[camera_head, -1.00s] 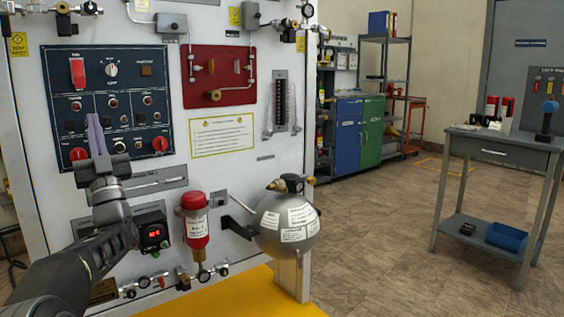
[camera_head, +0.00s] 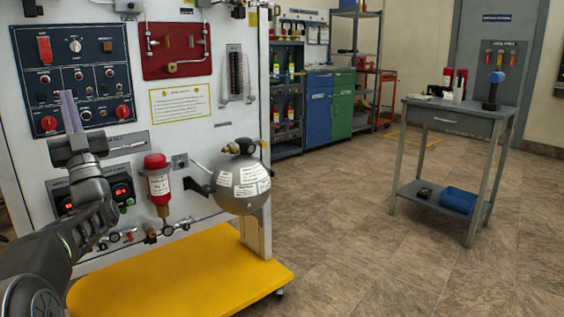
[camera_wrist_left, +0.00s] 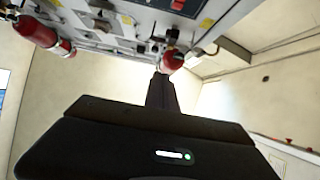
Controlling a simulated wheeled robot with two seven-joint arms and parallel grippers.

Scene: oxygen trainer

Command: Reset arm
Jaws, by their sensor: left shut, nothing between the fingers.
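My left gripper (camera_head: 70,110) is raised in front of the white trainer panel (camera_head: 225,135) in the head view, its narrow fingers together and pointing up. It holds nothing. The fingertips overlap the lower part of the dark blue control panel (camera_head: 73,72); I cannot tell whether they touch it. In the left wrist view the closed fingers (camera_wrist_left: 161,92) point toward a red cylinder part and panel fittings. My right gripper is not in view.
A red cylinder (camera_head: 158,184) and a grey sphere (camera_head: 240,185) are mounted low on the panel. The yellow base (camera_head: 180,276) sticks out below. A grey side table (camera_head: 460,122) stands at the right, with open floor between.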

